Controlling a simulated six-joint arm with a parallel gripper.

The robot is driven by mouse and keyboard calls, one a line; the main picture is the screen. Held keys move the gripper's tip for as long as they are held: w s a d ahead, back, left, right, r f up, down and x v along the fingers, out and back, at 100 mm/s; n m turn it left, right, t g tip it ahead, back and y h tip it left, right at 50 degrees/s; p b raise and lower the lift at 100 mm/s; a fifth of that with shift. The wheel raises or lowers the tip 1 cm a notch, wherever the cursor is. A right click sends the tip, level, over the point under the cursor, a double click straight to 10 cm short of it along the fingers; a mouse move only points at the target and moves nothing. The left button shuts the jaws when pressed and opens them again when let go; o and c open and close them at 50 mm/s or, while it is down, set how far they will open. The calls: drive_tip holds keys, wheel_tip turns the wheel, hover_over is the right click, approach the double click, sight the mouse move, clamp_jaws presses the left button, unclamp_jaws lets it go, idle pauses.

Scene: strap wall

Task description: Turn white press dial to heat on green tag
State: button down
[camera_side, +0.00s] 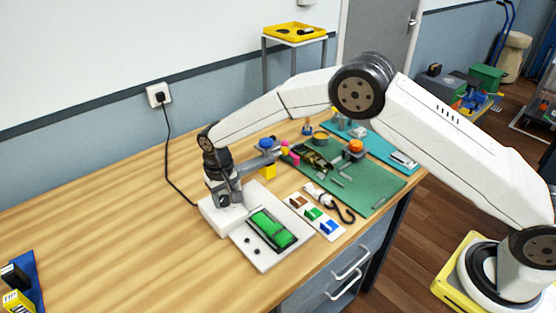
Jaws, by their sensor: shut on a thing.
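The white press (258,194) stands on the wooden bench, with a flat white plate in front of it bearing a green piece (272,228). My gripper (224,199) points down at the left part of the press, its fingers shut at the dial there. The dial is mostly hidden by the fingers, so its setting and tags cannot be read. A white card with brown, green (313,214) and blue patches lies right of the plate.
A green mat (375,185) with tools and an orange-topped item lies to the right, beside a teal mat (385,148). A black cable (167,150) runs from the wall socket.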

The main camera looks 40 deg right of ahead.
sight(225, 199)
drive_tip(key=n, duration=0.9)
drive_tip(key=shift+d+n, duration=0.1)
drive_tip(key=shift+n, duration=0.2)
idle(0.4)
drive_tip(key=shift+c, duration=1.2)
unclamp_jaws()
drive_tip(key=shift+r, duration=4)
drive_tip(key=shift+c, duration=0.2)
